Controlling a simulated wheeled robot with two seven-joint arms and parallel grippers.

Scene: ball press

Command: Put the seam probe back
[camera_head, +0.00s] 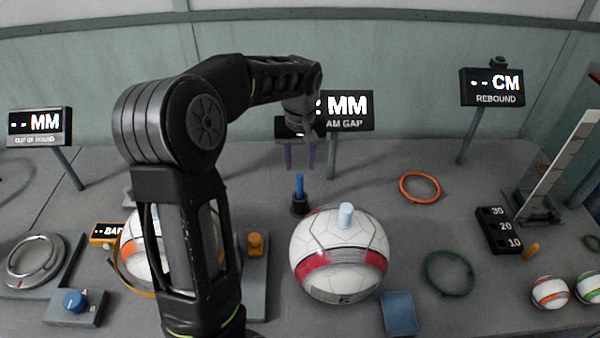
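My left arm covers part of the left side of the table. My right gripper is not in view.
A white and red ball (338,262) with a pale blue cylinder (345,215) on top stands in front of the holder. The seam gap display (350,105) is behind the gripper. An orange ring (420,187) and a green ring (449,274) lie at right.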

